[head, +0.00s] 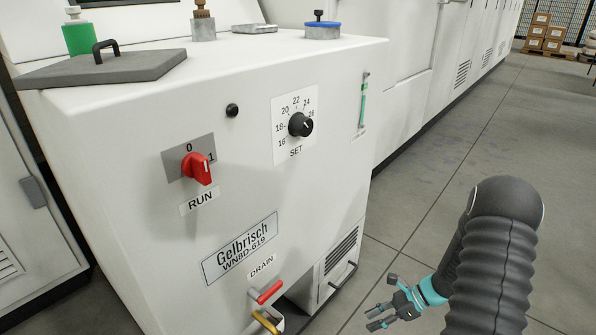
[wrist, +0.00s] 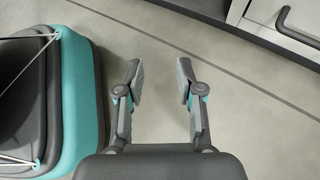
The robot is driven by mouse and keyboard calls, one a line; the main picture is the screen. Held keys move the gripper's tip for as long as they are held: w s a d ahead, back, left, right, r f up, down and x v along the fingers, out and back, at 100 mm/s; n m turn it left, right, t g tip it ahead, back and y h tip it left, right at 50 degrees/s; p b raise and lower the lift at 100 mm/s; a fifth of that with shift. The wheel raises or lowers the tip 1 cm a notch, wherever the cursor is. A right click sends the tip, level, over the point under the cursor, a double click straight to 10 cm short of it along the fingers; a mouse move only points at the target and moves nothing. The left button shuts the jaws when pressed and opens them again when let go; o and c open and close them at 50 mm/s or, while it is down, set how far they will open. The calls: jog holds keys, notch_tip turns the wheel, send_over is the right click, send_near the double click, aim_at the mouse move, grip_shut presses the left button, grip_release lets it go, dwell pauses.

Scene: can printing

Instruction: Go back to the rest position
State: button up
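My gripper (head: 378,316) hangs low over the floor to the right of the white Gelbrisch machine (head: 120,200), at the bottom of the head view. In the wrist view my gripper (wrist: 160,80) shows its two fingers apart, with only bare floor between them. It is open and empty, and touches nothing that I can see. My dark arm with teal parts comes down at the right of the head view.
A grey lid (head: 105,68) lies on top. Open floor (head: 430,160) extends right; boxes (head: 545,35) stand far back.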

jog(key=s+a+r+n+t+h+p, duration=0.2)
jog(key=s+r+n, duration=0.4)
jog(key=r, duration=0.8)
jog(key=s+a+r+n+t+h+p, duration=0.1)
jog(key=s+r+n+h, duration=0.4)
jog(key=r, duration=0.9)
jog(key=s+a+r+n+t+h+p, duration=0.2)
jog(key=s+r+n, duration=0.6)
jog(key=r, duration=0.7)
jog(key=shift+s+a+n+t+h+p, duration=0.25)
jog(key=shift+a+n+t+h+p, duration=0.1)
jog(key=shift+n+t+h+p, duration=0.4)
jog(key=shift+a, duration=0.1)
